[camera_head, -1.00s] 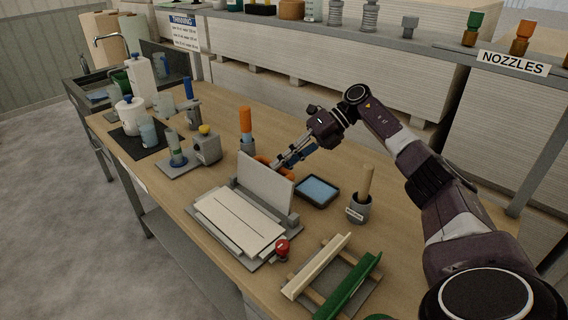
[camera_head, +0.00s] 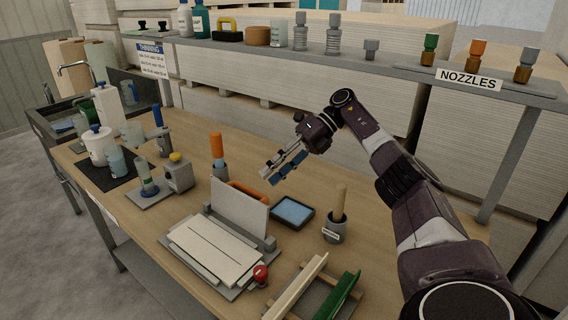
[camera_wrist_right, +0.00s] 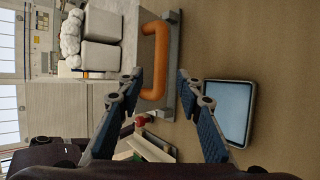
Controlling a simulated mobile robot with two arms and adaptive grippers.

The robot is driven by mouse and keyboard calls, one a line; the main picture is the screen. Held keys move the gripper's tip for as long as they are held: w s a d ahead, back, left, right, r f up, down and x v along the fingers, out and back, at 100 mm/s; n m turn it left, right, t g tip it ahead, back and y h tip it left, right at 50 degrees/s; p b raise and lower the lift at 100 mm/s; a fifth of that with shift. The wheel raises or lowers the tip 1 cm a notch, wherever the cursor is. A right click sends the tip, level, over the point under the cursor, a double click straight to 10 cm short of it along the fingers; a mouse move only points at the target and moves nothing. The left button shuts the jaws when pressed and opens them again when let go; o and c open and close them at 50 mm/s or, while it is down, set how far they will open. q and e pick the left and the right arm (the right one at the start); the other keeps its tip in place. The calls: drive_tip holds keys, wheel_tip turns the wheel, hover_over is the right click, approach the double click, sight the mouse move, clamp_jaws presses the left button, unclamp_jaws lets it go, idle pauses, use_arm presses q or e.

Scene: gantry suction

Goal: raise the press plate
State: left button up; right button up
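The press plate (camera_head: 240,214) is a pale flat panel standing nearly upright, leaning slightly back, at the rear edge of the press base (camera_head: 229,290). White sheets (camera_head: 213,247) lie on the base in front of it. Its orange handle (camera_head: 246,190) sticks out behind the plate, and also shows in the right wrist view (camera_wrist_right: 157,60). My right gripper (camera_head: 268,179) is behind and above the handle, apart from it. In the right wrist view its two blue-padded fingers (camera_wrist_right: 160,78) are spread with nothing held between them. My left gripper is not in view.
A blue-filled tray (camera_head: 292,211) lies right of the plate. A grey holder (camera_head: 334,232) with a wooden-handled tool and an orange-handled tool (camera_head: 216,146) stand nearby. A red knob (camera_head: 261,273) is at the press's front corner. The shelf (camera_head: 400,69) runs along the back.

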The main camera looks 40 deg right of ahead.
drive_tip(key=shift+v, duration=2.35)
